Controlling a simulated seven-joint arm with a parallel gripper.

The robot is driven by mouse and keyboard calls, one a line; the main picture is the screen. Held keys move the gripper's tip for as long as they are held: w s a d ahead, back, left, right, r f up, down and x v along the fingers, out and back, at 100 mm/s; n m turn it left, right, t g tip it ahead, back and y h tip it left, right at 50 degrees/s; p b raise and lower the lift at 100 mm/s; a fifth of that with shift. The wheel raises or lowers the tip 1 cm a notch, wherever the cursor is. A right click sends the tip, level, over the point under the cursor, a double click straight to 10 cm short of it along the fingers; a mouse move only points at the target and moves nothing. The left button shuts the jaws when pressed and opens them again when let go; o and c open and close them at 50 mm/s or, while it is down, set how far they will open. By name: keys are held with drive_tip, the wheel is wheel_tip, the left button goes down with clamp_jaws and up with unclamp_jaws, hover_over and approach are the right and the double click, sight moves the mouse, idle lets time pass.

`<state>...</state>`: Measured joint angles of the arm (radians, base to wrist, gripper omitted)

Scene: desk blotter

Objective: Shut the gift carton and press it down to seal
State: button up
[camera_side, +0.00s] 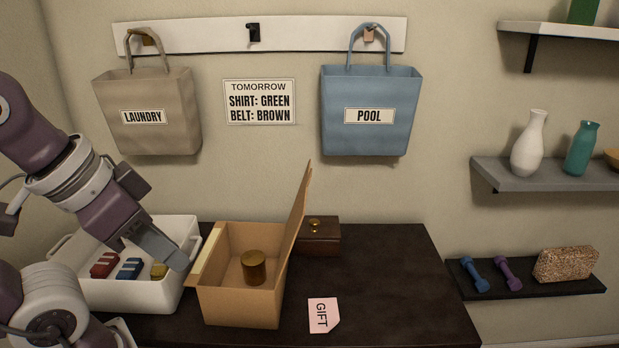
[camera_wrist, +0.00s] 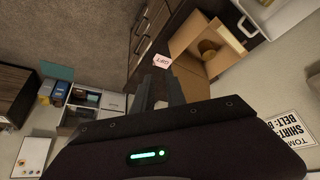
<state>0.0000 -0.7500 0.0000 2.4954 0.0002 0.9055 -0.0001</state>
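The gift carton (camera_side: 240,308) is an open cardboard box on the dark desk. Its lid (camera_side: 299,215) stands up steeply at the right side. A pale strip (camera_side: 206,256) runs along the left side. A brassy round tin (camera_side: 254,268) sits inside. The carton (camera_wrist: 184,62) and tin (camera_wrist: 208,47) also show in the wrist view. A pink GIFT card (camera_side: 321,314) lies right of the carton. My gripper (camera_side: 180,262) is left of the carton, by the white bin's right rim. In the wrist view my gripper (camera_wrist: 160,84) has its fingers apart with nothing between them.
A white bin (camera_side: 135,298) with red, blue and yellow items stands left of the carton. A small dark wooden box (camera_side: 319,239) is behind the lid. The desk's right part (camera_side: 405,290) is clear. Two bags and a sign hang on the wall; shelves are at right.

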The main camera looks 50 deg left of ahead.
wheel_tip(320, 180, up, 5)
drive_tip(key=shift+w+f, duration=0.1)
clamp_jaws()
drive_tip(key=w+a+f+m+g+y, duration=0.1)
drive_tip(key=w+a+m+y, duration=0.3)
drive_tip(key=w, duration=0.5)
drive_tip(key=w+a+m+g+y, duration=0.1)
drive_tip(key=w+m+g+y, duration=0.1)
drive_tip(key=w+y, duration=0.55)
drive_tip(key=w+d+m+t+y, duration=0.4)
drive_tip(key=w+d+t, duration=0.3)
drive_tip(key=w+d, duration=0.5)
wheel_tip(320, 180, down, 9)
drive_tip(key=d+t, duration=0.1)
drive_tip(key=w+a+r, duration=0.2)
drive_tip(key=w+a, duration=0.1)
drive_tip(key=a, duration=0.8)
